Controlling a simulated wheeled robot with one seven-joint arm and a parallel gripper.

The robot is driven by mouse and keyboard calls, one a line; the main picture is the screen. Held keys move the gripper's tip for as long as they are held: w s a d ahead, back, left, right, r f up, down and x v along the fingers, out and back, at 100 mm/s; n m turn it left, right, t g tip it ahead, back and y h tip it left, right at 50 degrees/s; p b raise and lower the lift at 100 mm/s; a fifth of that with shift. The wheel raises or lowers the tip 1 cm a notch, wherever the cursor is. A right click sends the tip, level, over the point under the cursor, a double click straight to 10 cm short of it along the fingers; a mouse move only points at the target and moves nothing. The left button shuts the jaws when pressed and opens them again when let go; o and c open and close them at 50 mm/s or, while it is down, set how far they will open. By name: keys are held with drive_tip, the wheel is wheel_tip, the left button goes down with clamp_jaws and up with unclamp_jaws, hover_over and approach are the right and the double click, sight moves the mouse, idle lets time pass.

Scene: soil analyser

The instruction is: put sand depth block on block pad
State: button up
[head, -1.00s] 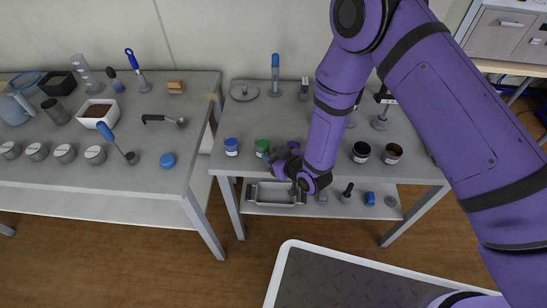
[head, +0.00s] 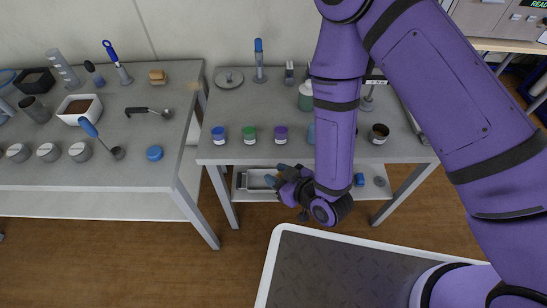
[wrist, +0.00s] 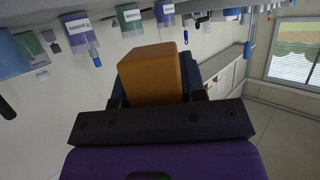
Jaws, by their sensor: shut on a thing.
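My gripper (head: 276,175) is shut on a tan-orange block (wrist: 155,76), which fills the space between the dark fingers in the wrist view. In the head view my gripper hangs in front of the right table's front edge, and the held block cannot be made out there. Another small tan block-like piece (head: 157,76) lies at the back of the left table, far from my gripper. I cannot tell which surface is the block pad; no pad is clearly recognisable in either view.
Blue, green and purple-lidded jars (head: 250,134) line the right table's front edge. A grey tray (head: 259,179) sits on the shelf below. A round grey disc stand (head: 229,78) is at the back left. My arm hides part of the right table.

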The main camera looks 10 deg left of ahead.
drive_tip(key=shift+s+d, duration=0.2)
drive_tip(key=shift+s, duration=0.15)
drive_tip(key=w+d+r+m+t+h, duration=0.3)
drive_tip(key=w+d+m+t+h, duration=0.25)
drive_tip(key=w+d, duration=1.15)
drive_tip(key=w+d+r+m+h, duration=0.1)
drive_tip(key=w+d+m+h, duration=0.2)
drive_tip(key=d, duration=0.7)
drive_tip(key=w+d+r+m+t+h, duration=0.1)
drive_tip(key=w+d+m+h, duration=0.2)
drive_tip(key=w+d, duration=0.3)
drive_tip(key=d, duration=0.5)
drive_tip(key=shift+r, duration=0.25)
drive_tip(key=shift+w+d, duration=0.1)
drive_tip(key=shift+d, duration=0.05)
